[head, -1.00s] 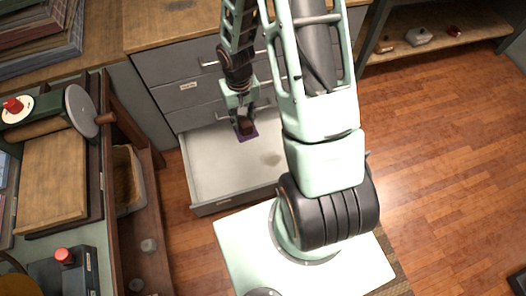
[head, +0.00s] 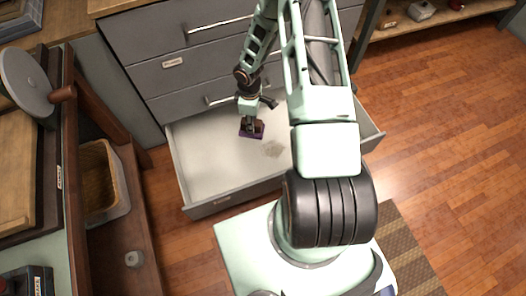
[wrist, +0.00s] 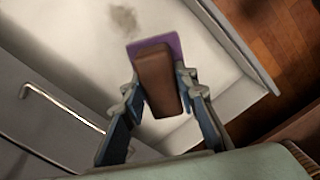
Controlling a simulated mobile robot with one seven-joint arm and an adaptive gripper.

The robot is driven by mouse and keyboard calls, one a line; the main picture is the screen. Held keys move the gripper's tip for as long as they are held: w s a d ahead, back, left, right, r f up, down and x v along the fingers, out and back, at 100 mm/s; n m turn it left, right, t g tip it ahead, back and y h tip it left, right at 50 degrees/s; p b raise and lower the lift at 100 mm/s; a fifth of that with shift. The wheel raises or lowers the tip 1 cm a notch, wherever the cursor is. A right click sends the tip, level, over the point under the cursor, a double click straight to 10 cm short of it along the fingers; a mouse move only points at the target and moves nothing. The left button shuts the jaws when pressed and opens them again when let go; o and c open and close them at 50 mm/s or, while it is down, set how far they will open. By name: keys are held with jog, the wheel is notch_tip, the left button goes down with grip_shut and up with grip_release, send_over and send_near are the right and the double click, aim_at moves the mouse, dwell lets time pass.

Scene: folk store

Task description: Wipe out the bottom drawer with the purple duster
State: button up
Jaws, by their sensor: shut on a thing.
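The bottom drawer (head: 205,165) is pulled open, with a pale interior. A dull brownish dirt patch (head: 273,149) lies on its floor; it also shows in the wrist view (wrist: 124,20). My gripper (head: 250,128) is inside the drawer's outline, shut on the brown block handle of the purple duster (head: 260,133). In the wrist view the duster's purple pad (wrist: 173,44) shows beyond the brown handle, between my fingers (wrist: 160,92). The duster is left of the dirt patch in the head view. I cannot tell whether the pad touches the drawer floor.
Grey closed drawers (head: 185,72) with bar handles stand behind the open one. A wooden shelf unit with a wicker basket (head: 99,180) stands close on the left. Wood floor (head: 440,130) is free on the right. A low shelf (head: 440,18) stands at the back right.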

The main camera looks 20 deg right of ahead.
aim_at(274, 150)
jog(key=shift+w+d+f+n+b, duration=0.5)
jog(key=shift+d+f+n+b, duration=0.55)
jog(key=shift+f+b, duration=3.05)
jog(key=shift+w+d+f+n+b, duration=0.65)
jog(key=shift+f+n+b, duration=0.8)
jog(key=shift+f, duration=5.15)
jog(key=shift+w+d+f+n+b, duration=0.3)
jog(key=shift+d+f+n+b, duration=0.8)
jog(key=shift+f+b, duration=3.05)
jog(key=shift+f+p, duration=0.6)
jog(key=shift+f, duration=1.55)
jog(key=shift+d, duration=0.1)
jog(key=shift+d+r, duration=0.1)
jog(key=shift+d, duration=1.55)
jog(key=shift+d+f, duration=0.2)
jog(key=shift+d, duration=5.05)
jog(key=shift+w, duration=0.85)
jog(key=shift+a+r, duration=0.2)
jog(key=shift+a, duration=1.6)
jog(key=shift+a+f, duration=0.15)
jog(key=shift+a, duration=1.75)
